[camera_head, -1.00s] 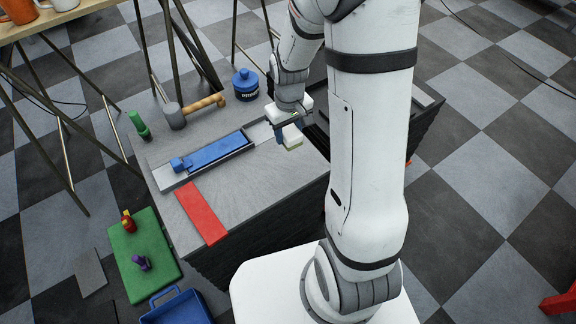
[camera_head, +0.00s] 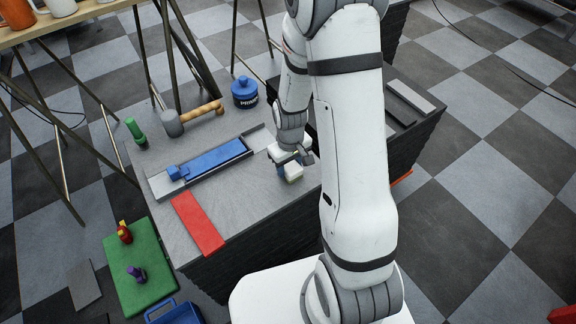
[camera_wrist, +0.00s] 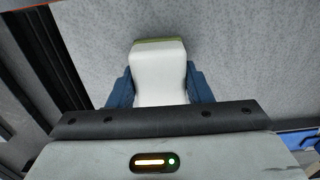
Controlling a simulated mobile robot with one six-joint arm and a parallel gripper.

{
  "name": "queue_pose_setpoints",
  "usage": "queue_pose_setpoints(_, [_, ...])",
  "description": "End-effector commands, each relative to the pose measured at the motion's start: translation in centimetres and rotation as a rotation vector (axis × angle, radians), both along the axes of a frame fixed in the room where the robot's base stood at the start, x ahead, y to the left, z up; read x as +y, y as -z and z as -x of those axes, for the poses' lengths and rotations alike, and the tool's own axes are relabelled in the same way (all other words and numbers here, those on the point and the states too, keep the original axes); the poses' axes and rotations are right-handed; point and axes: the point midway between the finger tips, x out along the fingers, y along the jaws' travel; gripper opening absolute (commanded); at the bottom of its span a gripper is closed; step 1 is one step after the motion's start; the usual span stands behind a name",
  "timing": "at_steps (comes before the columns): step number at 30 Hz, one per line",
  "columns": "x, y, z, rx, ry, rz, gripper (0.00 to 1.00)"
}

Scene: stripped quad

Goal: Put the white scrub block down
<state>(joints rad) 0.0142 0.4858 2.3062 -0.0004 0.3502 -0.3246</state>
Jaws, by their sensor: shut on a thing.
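The white scrub block (camera_wrist: 159,75) has a green layer at its far end. My gripper (camera_wrist: 160,88) is shut on it, with a blue finger on each side in the wrist view. In the head view the block (camera_head: 293,173) shows at my gripper (camera_head: 288,165), over the right part of the grey bench top (camera_head: 250,195). My arm hides part of the bench behind it. I cannot tell whether the block touches the surface.
A red strip (camera_head: 198,223) and a blue sliding piece in a grey tray (camera_head: 157,185) lie left on the bench. A mallet (camera_head: 174,124), a green bottle (camera_head: 135,130) and a blue jar (camera_head: 244,93) stand at the back. Bare bench lies between strip and gripper.

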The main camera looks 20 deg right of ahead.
Motion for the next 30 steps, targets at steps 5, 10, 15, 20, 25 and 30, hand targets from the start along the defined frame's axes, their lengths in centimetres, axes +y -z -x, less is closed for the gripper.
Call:
queue_pose_setpoints(5, [0.0,0.4,0.0,0.0,0.0,0.0,0.46])
queue_pose_setpoints(10, [0.0,0.3,0.0,0.0,-0.001,0.0,0.6])
queue_pose_setpoints(15, [0.1,0.3,0.0,0.0,-0.001,0.0,0.67])
queue_pose_setpoints(20, [0.1,0.2,0.0,0.0,-0.001,0.0,0.67])
queue_pose_setpoints(25, [0.1,-1.4,-0.1,-0.003,-0.002,0.0,0.67])
queue_pose_setpoints(30, [0.1,-5.1,-0.2,-0.005,-0.002,0.0,0.67])
